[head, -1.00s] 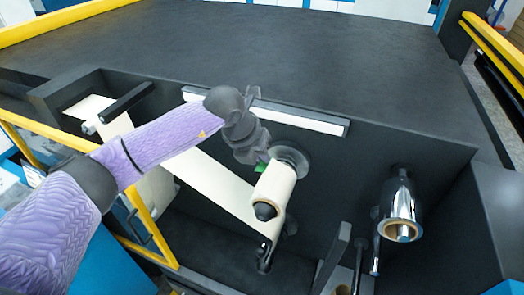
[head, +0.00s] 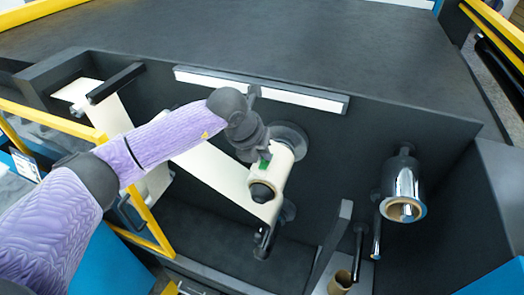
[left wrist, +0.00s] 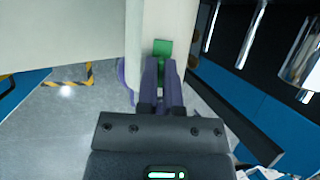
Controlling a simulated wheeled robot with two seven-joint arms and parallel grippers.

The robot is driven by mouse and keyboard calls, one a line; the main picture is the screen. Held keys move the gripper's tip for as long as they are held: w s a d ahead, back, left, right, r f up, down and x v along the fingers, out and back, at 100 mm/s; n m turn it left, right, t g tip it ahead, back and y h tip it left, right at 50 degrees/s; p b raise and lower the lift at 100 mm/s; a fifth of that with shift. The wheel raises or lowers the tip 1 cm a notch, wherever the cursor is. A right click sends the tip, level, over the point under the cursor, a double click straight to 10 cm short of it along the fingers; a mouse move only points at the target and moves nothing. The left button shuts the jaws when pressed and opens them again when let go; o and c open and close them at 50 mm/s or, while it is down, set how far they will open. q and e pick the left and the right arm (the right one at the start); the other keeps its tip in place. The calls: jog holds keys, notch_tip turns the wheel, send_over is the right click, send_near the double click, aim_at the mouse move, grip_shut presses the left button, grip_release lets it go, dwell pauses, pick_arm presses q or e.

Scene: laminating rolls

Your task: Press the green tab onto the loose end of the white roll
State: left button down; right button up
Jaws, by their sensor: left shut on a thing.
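The white roll (head: 277,173) sits on a dark spindle on the machine's front panel, and a white web runs from it to the upper left. My left gripper (head: 262,158) is at the roll's upper left side. It is shut on the small green tab (head: 265,164), which overlaps the roll's surface. In the left wrist view the fingers (left wrist: 163,72) point at the roll (left wrist: 180,28), with the green tab (left wrist: 162,47) at their tips against the white surface. I cannot tell whether the tab touches the roll. The roll's loose end is not clear. My right gripper is not in view.
A shiny metal roller (head: 402,185) with a brown core stands out at the right. A dark upright bar (head: 335,240) stands below it to the left. A yellow frame (head: 150,222) borders the left side. The dark table top (head: 270,40) is clear.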

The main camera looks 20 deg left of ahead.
pick_arm(q)
jog(key=shift+d+f+b, duration=0.1)
jog(key=shift+f+b, duration=0.35)
jog(key=shift+f, duration=0.1)
dwell(0.4)
dwell(0.3)
jog(key=c, duration=0.7)
grip_release()
